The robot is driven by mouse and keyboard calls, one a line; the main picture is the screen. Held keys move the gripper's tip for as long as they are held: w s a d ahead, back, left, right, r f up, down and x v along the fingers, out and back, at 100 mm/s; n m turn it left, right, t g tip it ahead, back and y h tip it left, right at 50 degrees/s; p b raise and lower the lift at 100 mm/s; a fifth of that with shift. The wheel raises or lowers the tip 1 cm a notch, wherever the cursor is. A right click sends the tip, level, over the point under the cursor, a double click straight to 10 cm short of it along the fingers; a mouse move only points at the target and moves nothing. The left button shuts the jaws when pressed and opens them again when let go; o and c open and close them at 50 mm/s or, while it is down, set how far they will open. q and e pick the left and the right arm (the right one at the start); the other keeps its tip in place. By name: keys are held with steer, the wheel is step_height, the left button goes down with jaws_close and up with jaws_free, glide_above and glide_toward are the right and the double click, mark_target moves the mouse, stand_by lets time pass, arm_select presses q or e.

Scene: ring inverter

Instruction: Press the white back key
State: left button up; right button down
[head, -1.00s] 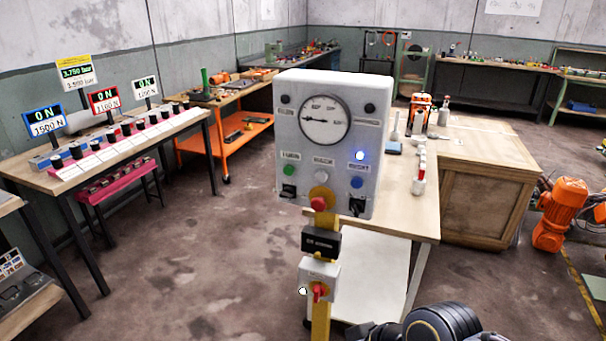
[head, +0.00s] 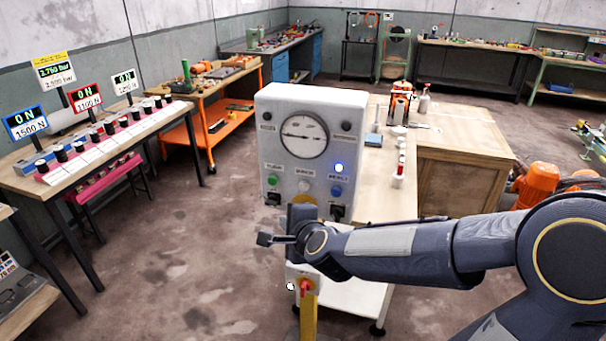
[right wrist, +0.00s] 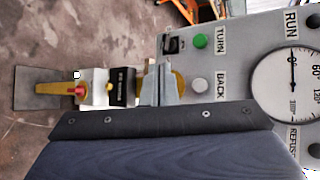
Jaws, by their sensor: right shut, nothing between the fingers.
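The white back key (head: 304,186) is a round white button on the grey panel (head: 262,115), between a green key (head: 273,180) and a blue key (head: 336,191). In the right wrist view the white key (right wrist: 198,85) shows uncovered beside the label BACK, with the green key above it. My left gripper is not in view.
Dark selector switches (head: 337,212) flank the gripper low on the panel. A wooden workbench (head: 385,200) stands behind the panel.

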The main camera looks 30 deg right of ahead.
mark_target(304, 186)
steer(key=shift+w+d+m+h, duration=0.3)
steer(key=shift+d+m+h, duration=0.15)
steer(key=shift+m, duration=0.25)
steer(key=w+d+b, duration=0.2)
steer(key=w+d, duration=0.3)
steer(key=d, duration=0.1)
steer(key=shift+w+d, duration=0.35)
steer(key=shift+d, duration=0.05)
steer(key=shift+b, duration=0.35)
stand_by(1.4)
steer(key=shift+w+d, duration=0.25)
steer(key=shift+d, duration=0.05)
